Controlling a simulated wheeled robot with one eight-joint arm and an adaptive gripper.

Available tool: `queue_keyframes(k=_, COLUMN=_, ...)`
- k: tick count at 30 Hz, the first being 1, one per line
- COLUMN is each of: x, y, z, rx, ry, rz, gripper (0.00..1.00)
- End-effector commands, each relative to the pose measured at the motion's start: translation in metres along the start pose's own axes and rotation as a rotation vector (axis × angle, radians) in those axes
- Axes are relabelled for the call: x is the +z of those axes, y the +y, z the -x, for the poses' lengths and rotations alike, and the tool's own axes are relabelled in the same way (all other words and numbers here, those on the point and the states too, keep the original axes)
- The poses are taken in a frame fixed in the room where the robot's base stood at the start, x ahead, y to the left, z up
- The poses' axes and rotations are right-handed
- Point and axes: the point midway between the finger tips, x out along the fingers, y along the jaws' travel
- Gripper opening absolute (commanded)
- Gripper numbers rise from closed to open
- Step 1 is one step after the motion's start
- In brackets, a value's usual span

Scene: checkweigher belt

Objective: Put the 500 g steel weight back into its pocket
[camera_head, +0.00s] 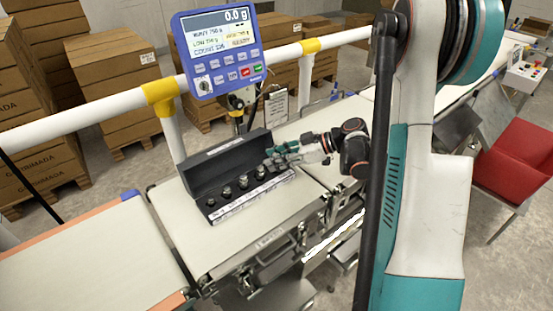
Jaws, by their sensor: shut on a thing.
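The dark weight case (212,168) stands open on the belt, its lid raised at the back. Several shiny steel weights (243,182) stand upright in a row of pockets, smaller toward the left. My gripper (271,157) reaches in from the right over the right end of the case. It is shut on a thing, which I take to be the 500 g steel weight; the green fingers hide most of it. Whether its base is inside the right-hand pocket or just above it cannot be told from this view.
A blue display panel (221,50) reading 0.0 g stands behind the case on a white guard rail (90,119) with yellow joints. The belt (266,222) in front of the case is clear. Cardboard boxes (112,75) are stacked behind the rail.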

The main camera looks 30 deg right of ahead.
Motion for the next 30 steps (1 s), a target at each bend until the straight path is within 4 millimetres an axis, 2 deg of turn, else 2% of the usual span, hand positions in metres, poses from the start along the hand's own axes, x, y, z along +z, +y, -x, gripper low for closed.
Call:
queue_keyframes(k=1, x=0.002, y=0.0, z=-0.001, rx=0.0, ry=0.0, rz=0.0, gripper=0.32)
queue_keyframes(k=3, x=0.001, y=0.0, z=-0.001, rx=0.0, ry=0.0, rz=0.0, gripper=0.48)
queue_keyframes(k=4, x=0.001, y=0.0, z=0.0, rx=0.0, ry=0.0, rz=0.0, gripper=0.5)
queue_keyframes(k=17, x=-0.003, y=0.0, z=0.003, rx=0.001, ry=0.0, rz=0.0, gripper=0.5)
queue_keyframes(k=20, x=-0.003, y=0.001, z=0.017, rx=0.003, ry=0.0, rz=-0.001, gripper=0.5)
queue_keyframes(k=30, x=-0.004, y=0.001, z=0.087, rx=0.003, ry=0.0, rz=-0.002, gripper=0.5)
